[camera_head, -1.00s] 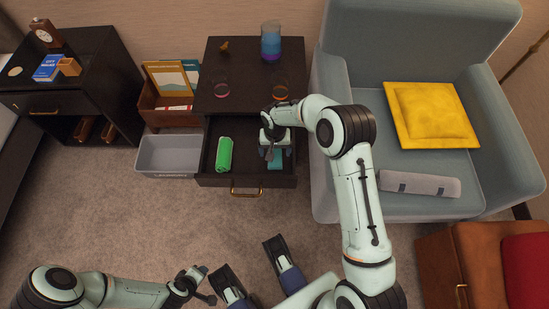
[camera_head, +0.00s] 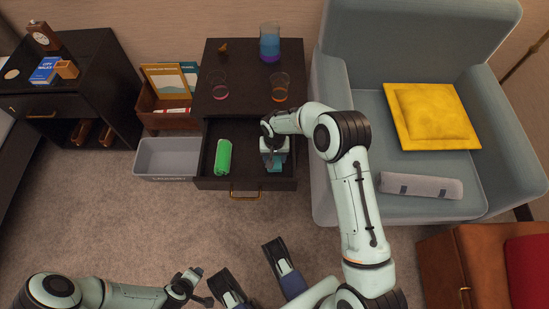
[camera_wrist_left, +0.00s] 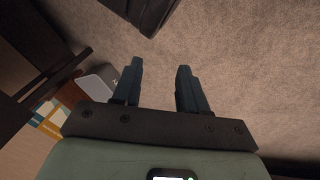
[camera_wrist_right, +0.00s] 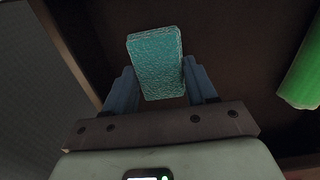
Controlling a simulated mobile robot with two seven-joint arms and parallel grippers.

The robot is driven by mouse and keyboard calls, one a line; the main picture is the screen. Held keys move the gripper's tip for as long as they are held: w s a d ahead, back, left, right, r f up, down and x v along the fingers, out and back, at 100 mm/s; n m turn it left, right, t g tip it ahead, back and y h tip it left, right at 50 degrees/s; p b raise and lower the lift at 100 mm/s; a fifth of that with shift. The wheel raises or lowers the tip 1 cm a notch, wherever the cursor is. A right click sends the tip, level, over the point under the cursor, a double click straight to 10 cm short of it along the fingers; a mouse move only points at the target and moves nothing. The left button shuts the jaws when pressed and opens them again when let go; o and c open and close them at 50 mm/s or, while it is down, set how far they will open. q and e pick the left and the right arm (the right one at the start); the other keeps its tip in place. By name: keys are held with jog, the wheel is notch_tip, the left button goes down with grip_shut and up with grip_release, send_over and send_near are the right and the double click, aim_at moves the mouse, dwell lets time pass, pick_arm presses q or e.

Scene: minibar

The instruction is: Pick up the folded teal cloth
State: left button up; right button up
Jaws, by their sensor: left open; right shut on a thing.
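The folded teal cloth (camera_wrist_right: 157,62) is between the fingers of my right gripper (camera_wrist_right: 165,85) in the right wrist view, and the fingers are shut on it. In the head view the right gripper (camera_head: 274,163) points down into the open drawer, and a small part of the cloth (camera_head: 276,167) shows below it. I cannot tell whether the cloth touches the drawer floor. My left gripper (camera_wrist_left: 158,85) is open and empty above the carpet in the left wrist view.
A rolled green cloth (camera_head: 223,156) lies in the open drawer (camera_head: 246,183), left of my right gripper. Glasses and a blue pitcher (camera_head: 270,42) stand on the cabinet top. A grey bin (camera_head: 168,157) is left of the drawer, and an armchair (camera_head: 325,150) is close on the right.

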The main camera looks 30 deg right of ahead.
aim_at(275, 159)
pick_arm(q)
jog(key=s+d+r+g+h+p, duration=0.1)
jog(key=s+d+r+g+p, duration=0.1)
jog(key=s, duration=0.4)
notch_tip(275, 159, up, 3)
jog(key=shift+s+d+f+m+p, duration=0.15)
jog(key=shift+s+d+m+p, duration=0.2)
jog(key=shift+d+p, duration=0.55)
pick_arm(e)
notch_tip(275, 159, up, 20)
pick_arm(q)
jog(key=shift+a, duration=0.2)
pick_arm(e)
jog(key=shift+f, duration=0.1)
